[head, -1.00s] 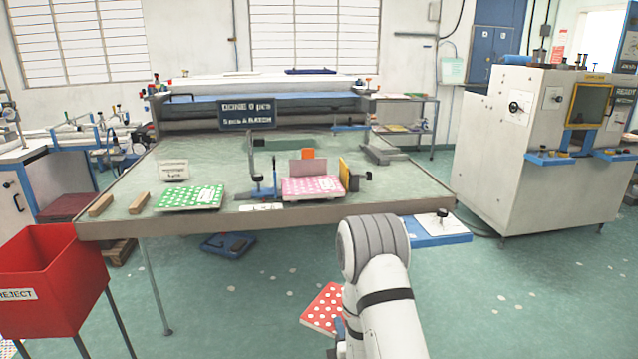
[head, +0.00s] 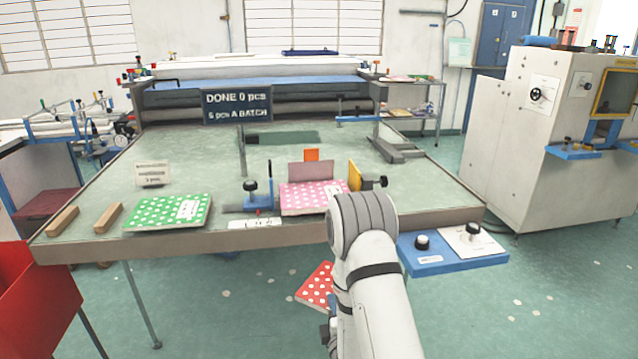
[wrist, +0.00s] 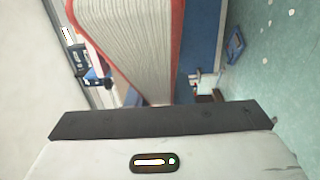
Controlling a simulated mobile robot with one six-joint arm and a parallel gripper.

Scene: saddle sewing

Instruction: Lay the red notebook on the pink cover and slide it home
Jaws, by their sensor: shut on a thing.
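The red notebook with white dots (head: 315,286) shows in the head view below the table's front edge, partly hidden behind my arm. In the wrist view its page block (wrist: 135,40) with red cover edges rises from my gripper (wrist: 160,112), which is shut on it. The fingertips are hidden in the head view. The pink dotted cover (head: 312,199) lies on the table near its front edge, with an upright pinkish plate behind it and a yellow block (head: 354,176) at its right. The notebook is apart from the pink cover.
A green dotted notebook (head: 165,214) and two wooden bars (head: 62,221) lie on the table's left. A blue control panel (head: 455,262) with black knobs sticks out at the front right. A red bin (head: 40,300) stands at the lower left. A sign reads DONE 0 pcs (head: 237,105).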

